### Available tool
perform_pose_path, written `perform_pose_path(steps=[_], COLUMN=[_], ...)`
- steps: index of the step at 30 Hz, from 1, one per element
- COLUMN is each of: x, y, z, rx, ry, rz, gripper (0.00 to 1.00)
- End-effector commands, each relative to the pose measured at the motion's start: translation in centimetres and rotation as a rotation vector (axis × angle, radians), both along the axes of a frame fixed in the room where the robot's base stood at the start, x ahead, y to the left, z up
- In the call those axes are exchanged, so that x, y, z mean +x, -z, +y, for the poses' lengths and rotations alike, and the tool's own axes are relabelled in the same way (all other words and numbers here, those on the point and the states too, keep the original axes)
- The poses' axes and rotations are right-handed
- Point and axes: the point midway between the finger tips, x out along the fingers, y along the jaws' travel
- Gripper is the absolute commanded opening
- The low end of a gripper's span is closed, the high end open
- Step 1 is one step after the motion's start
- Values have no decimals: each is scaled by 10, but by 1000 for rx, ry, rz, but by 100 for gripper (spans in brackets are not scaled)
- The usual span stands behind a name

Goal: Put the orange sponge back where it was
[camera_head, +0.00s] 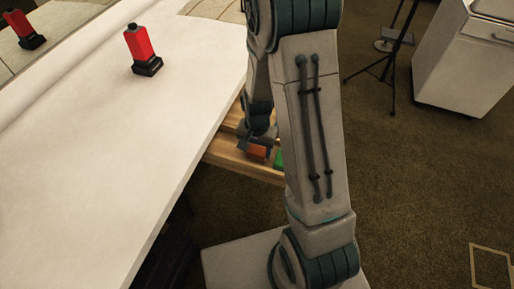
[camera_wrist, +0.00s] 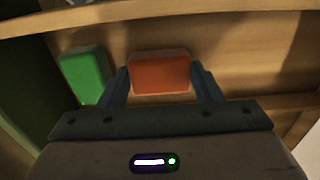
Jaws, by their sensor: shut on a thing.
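The orange sponge (camera_wrist: 160,74) is between the two fingers of my gripper (camera_wrist: 160,88) in the wrist view. My gripper is shut on it. In the head view the orange sponge (camera_head: 257,152) shows as a small patch below my gripper (camera_head: 258,143), inside an open wooden drawer (camera_head: 243,163) beside the white table. A green block (camera_wrist: 84,75), likely another sponge, lies in the drawer to the left of the orange one, apart from it. Whether the orange sponge touches the drawer floor cannot be told. My arm hides much of the drawer in the head view.
The white table (camera_head: 100,150) bears a red and black bottle-like object (camera_head: 141,50) at its far side, mirrored at the left. A wooden drawer wall (camera_wrist: 150,14) runs across the top of the wrist view. A tripod (camera_head: 390,50) and a white cabinet (camera_head: 465,65) stand at the back right.

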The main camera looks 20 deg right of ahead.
Motion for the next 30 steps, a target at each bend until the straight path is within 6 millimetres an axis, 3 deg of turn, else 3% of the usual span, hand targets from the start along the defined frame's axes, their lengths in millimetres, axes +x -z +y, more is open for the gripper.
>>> perform_pose_path(steps=[1, 2, 3, 4, 12, 17, 30], x=[0, 0, 0, 0, 0, 1, 1], y=[4, 2, 1, 1, 1, -11, -97], z=[0, 0, 0, 0, 0, 0, 0], rx=[0, 0, 0, 0, 0, 0, 1], ry=[0, 0, 0, 0, 0, 0, -1], rz=[0, 0, 0, 0, 0, -2, -4], gripper=[34, 67, 78, 81, 81, 81, 81])
